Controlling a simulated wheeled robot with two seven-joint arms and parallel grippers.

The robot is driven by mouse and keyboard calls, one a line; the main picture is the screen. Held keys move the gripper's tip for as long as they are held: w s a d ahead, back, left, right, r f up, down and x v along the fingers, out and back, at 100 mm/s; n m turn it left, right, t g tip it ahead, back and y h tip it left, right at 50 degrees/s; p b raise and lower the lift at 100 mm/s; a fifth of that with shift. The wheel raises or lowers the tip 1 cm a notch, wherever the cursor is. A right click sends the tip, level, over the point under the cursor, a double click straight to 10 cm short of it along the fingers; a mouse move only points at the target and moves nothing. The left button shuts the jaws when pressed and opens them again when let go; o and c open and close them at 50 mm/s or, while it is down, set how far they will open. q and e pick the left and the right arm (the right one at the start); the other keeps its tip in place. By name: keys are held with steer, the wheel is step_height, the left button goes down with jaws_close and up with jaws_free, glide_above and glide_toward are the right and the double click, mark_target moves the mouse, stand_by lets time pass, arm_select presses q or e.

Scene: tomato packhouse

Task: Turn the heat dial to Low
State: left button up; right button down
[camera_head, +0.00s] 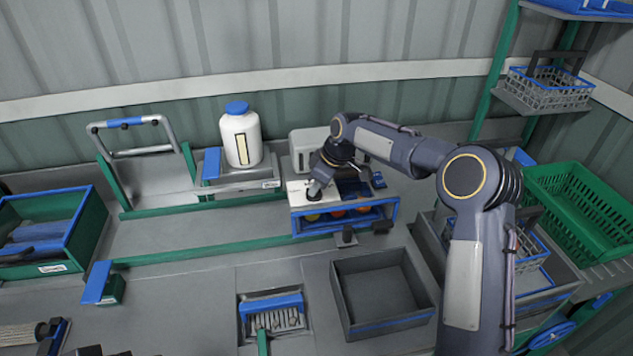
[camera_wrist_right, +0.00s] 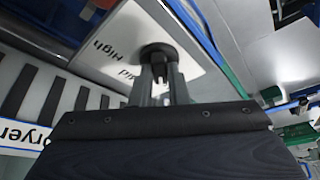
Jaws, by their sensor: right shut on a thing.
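The heat dial is a round black knob (camera_wrist_right: 158,51) on a white panel (camera_wrist_right: 118,42). The panel also shows in the head view (camera_head: 298,198), on top of a blue-edged unit. My right gripper (camera_wrist_right: 160,82) is shut on the dial, its two fingers on either side of the knob. In the head view my right gripper (camera_head: 315,187) reaches down to the panel from above. The word "High" and part of a second word are readable beside the knob. The pointer and any "Low" label are not visible. My left gripper is not in view.
The dryer unit (camera_head: 300,229) holds red and yellow round fruit in its open front. A grey tray (camera_head: 345,315) stands in front of it, and a white jar with a blue lid (camera_head: 240,137) behind left. A green crate (camera_head: 585,205) is at the right.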

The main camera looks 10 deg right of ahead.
steer(key=shift+n, duration=0.5)
steer(key=shift+g, duration=0.3)
steer(key=c, duration=1.4)
jaws_free()
steer(key=b+v, duration=0.1)
steer(key=v, duration=0.7)
steer(key=shift+f, duration=0.1)
